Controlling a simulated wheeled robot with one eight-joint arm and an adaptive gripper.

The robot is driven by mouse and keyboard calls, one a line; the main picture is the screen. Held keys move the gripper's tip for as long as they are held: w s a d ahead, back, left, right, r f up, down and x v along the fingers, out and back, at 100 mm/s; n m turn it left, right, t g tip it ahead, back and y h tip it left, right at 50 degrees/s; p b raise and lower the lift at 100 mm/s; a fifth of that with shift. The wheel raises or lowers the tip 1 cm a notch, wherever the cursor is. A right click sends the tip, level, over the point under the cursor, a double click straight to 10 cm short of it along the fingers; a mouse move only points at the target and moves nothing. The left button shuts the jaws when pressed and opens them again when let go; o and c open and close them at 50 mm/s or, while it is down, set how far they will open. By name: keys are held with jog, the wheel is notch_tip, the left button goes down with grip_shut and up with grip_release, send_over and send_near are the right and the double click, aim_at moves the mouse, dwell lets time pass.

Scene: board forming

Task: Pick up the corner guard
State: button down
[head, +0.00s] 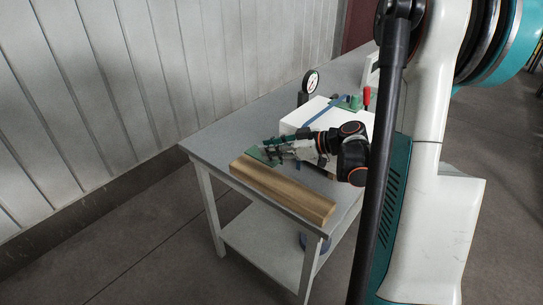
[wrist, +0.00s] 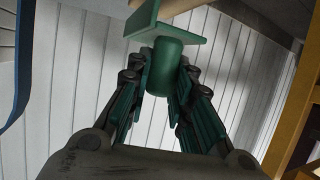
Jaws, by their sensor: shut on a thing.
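The corner guard (wrist: 150,20) is green, with a flat angled plate and a rounded stub below it. In the wrist view the stub sits between the fingers of my gripper (wrist: 165,68), which is shut on it. In the head view my gripper (head: 273,148) reaches left over the table, with the green guard (head: 262,157) at its tip, by the far left end of the wooden board (head: 282,191). I cannot tell whether the guard touches the board or the table.
The board lies along the front edge of the grey table (head: 208,146). A panelled wall (head: 110,90) runs along the left. The table's left corner is bare.

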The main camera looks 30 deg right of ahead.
notch_tip(320, 180, up, 15)
jog(key=p, duration=0.4)
jog(key=shift+p, duration=0.4)
jog(key=shift+f, duration=0.15)
